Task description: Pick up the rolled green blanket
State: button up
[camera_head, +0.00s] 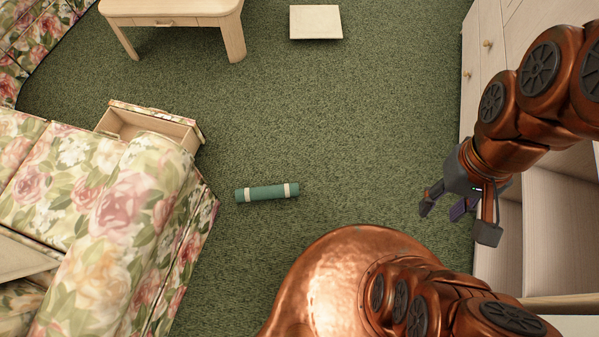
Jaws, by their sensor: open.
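The rolled green blanket (268,193) lies on the green carpet in the middle of the head view. It is a small teal-green roll with a pale band near each end. It lies nearly level from left to right, just right of the floral sofa's corner. My gripper (442,207) is to the right of the roll, well apart from it, beside the wooden cabinet. Its dark fingers are spread and empty, pointing down and to the left. Nothing covers the roll.
The floral sofa (121,190) fills the left, with an open drawer (150,127) at its side. A wooden table (172,10) and a pale flat box (316,22) are at the top. A wooden cabinet (548,215) with open shelves lines the right. Carpet around the roll is clear.

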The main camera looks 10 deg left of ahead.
aim_at(275, 192)
jog(key=z, duration=0.8)
jog(key=i, duration=0.9)
jog(key=u, duration=4.3)
